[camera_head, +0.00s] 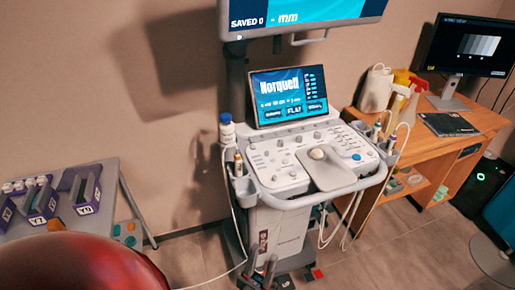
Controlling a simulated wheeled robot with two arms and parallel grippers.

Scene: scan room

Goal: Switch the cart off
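The cart (283,222) is a pale ultrasound machine standing against the wall, with a control panel (288,160) of knobs and keys, a round trackball and one blue button (357,157). Its small touch screen (290,97) is lit and reads "Norquell". The large monitor (300,12) above is also lit, reads "SAVED 0" and is cut off by the top edge. My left gripper (262,264) shows as two dark fingers at the bottom edge, low in front of the cart's column, apart with nothing seen between them. My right gripper is not in view.
A grey side table (120,218) with purple racks stands at the left. A wooden desk (455,145) with spray bottles and another lit monitor (468,45) stands at the right. Probes and hanging cables flank the cart's panel. Tiled floor (400,245) is open at the lower right.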

